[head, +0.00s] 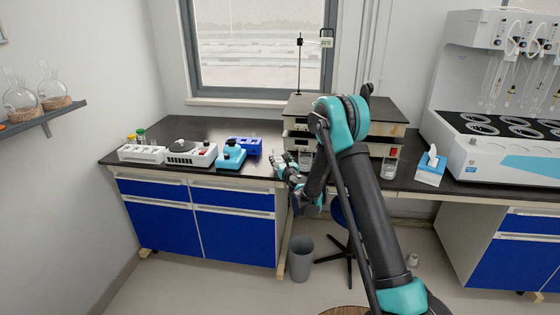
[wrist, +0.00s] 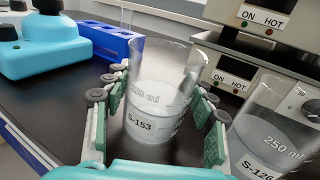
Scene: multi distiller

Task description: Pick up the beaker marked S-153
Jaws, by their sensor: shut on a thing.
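The clear glass beaker marked S-153 (wrist: 152,122) stands upright between the two fingers of my gripper (wrist: 163,108) in the wrist view, with white contents inside. The green finger pads are closed on its left and right sides. Its black-on-white label faces the wrist camera. Its base looks to be at or close to the dark bench top; I cannot tell whether it touches. In the head view my gripper (head: 284,168) is at the bench's front edge, and the beaker there is too small and covered to make out clearly.
A second beaker marked S-126 (wrist: 268,135) stands close on the right, before the hot plates (wrist: 260,80). A blue rack (wrist: 97,38) is behind, and a light-blue device (wrist: 45,45) is at left. Another beaker (head: 389,168) stands farther right on the bench.

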